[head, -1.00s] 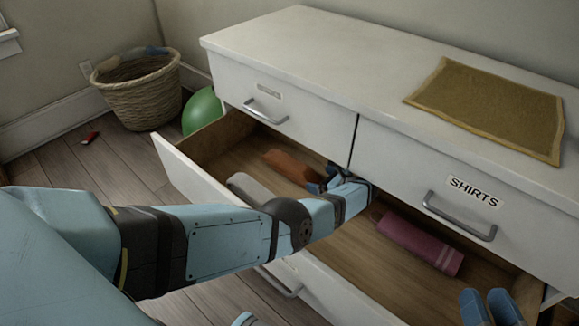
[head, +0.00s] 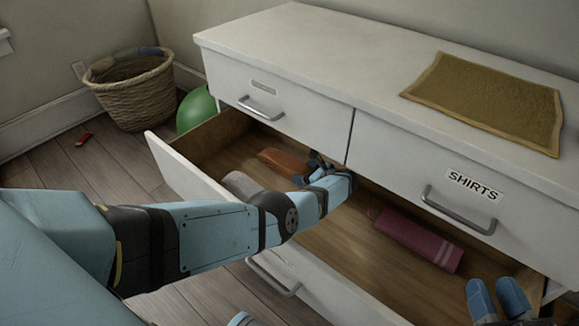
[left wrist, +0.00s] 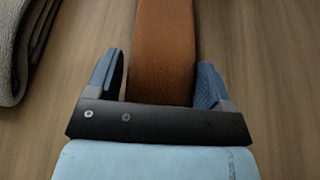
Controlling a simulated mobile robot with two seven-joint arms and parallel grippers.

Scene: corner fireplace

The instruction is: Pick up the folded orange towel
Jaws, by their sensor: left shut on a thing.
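In the left wrist view the orange towel (left wrist: 163,55) runs between the two blue fingers of my left gripper (left wrist: 159,68). This gripper (head: 314,166) is shut on the towel's near end, which it partly hides in the head view. I cannot tell whether the towel is clear of the drawer floor. My right gripper (head: 496,300) shows at the lower right, its fingers apart and empty.
A grey cloth (head: 240,184) lies in the drawer left of my gripper, and also in the left wrist view (left wrist: 18,50). A maroon folded cloth (head: 418,240) lies to the right. The dresser front (head: 285,95) rises behind. A wicker basket (head: 135,95) and green ball (head: 195,108) stand left.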

